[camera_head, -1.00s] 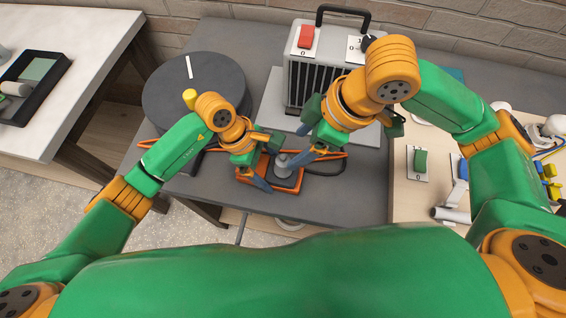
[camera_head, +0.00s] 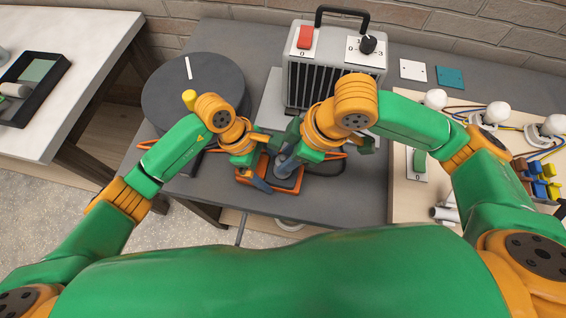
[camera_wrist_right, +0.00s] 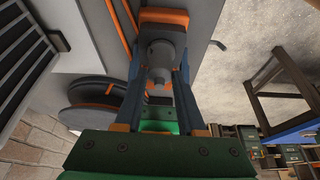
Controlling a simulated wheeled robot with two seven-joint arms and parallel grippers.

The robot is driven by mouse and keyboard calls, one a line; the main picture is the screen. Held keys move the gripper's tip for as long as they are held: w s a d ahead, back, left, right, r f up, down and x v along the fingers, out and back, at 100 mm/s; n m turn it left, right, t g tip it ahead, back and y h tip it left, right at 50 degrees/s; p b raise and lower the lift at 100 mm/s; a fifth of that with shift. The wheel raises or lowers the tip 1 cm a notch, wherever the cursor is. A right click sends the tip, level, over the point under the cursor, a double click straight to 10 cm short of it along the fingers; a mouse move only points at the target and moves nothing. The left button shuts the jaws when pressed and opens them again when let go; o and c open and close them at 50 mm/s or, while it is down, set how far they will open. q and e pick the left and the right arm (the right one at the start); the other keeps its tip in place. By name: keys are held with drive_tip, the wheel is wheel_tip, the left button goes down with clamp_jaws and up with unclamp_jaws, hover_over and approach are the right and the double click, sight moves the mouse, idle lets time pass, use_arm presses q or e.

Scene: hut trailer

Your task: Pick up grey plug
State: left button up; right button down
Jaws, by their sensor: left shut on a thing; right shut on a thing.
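The grey plug (camera_wrist_right: 160,58) is a round, stepped piece between the two blue fingers of my right gripper (camera_wrist_right: 160,70) in the right wrist view. In the head view this gripper (camera_head: 284,165) is shut on it, over a dark block with an orange rim (camera_head: 283,186); the fingers mostly hide the plug. I cannot tell whether the plug still touches the block. My left gripper (camera_head: 260,178) is shut at the left side of that block and seems to hold its edge.
A grey heater (camera_head: 325,75) with a red switch stands behind the grippers. A dark round disc (camera_head: 200,100) lies at the left. A board with bulbs and wires (camera_head: 408,190) is at the right. Orange cable (camera_head: 152,143) runs on the table.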

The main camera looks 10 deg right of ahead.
drive_tip(key=shift+r, duration=0.1)
wheel_tip(320, 180, up, 4)
drive_tip(key=shift+f, duration=0.25)
drive_tip(key=s+d, duration=0.3)
drive_tip(key=d, duration=0.5)
drive_tip(key=s+d, duration=0.3)
drive_tip(key=d, duration=0.6)
wheel_tip(320, 180, up, 7)
drive_tip(key=shift+s, duration=0.15)
idle(0.4)
drive_tip(key=shift+a+f, duration=0.1)
